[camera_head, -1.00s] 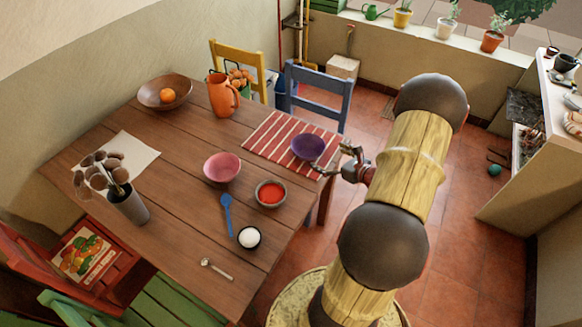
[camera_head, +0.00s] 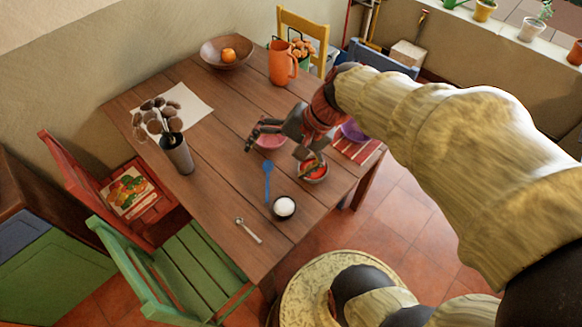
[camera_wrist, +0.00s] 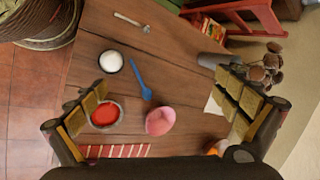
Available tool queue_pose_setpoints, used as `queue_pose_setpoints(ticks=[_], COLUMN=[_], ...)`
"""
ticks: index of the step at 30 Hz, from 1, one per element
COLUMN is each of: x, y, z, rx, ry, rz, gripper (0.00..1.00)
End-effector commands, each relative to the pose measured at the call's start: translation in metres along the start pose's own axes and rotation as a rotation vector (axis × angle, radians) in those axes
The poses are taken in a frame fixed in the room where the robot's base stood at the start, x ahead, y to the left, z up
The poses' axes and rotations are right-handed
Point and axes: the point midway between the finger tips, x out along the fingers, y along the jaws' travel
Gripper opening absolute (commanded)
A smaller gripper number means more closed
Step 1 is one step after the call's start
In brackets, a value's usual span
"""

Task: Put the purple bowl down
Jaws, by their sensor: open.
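The purple bowl (camera_head: 353,131) rests on the red-and-white striped mat (camera_head: 366,152) at the table's right end, mostly hidden behind my arm in the head view. My gripper (camera_head: 277,146) is open and empty above the table, left of the purple bowl, over the area of the pink bowl and the red-filled bowl. In the wrist view the open fingers (camera_wrist: 165,105) stand wide apart with nothing between them up close. The purple bowl does not show in the wrist view; part of the mat does.
Below my gripper are the pink bowl (camera_wrist: 160,121) and the bowl of red contents (camera_wrist: 104,113). A blue spoon (camera_head: 267,182), a bowl of white contents (camera_head: 284,207) and a small spoon (camera_head: 248,230) lie nearer. An orange jug (camera_head: 282,64) stands behind.

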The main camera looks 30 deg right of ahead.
Motion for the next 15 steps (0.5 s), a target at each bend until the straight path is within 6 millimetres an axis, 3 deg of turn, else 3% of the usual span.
queue_pose_setpoints(ticks=[1, 6, 10, 15], x=[-0.010, -0.041, -0.062, -0.079], y=[-0.002, 0.006, 0.011, 0.014], z=[0.018, 0.052, 0.064, 0.068], rx=[-0.132, -0.519, -0.739, -0.884], ry=[0.028, 0.141, 0.225, 0.293], rz=[0.041, 0.173, 0.241, 0.287], gripper=[1.00, 1.00, 1.00, 1.00])
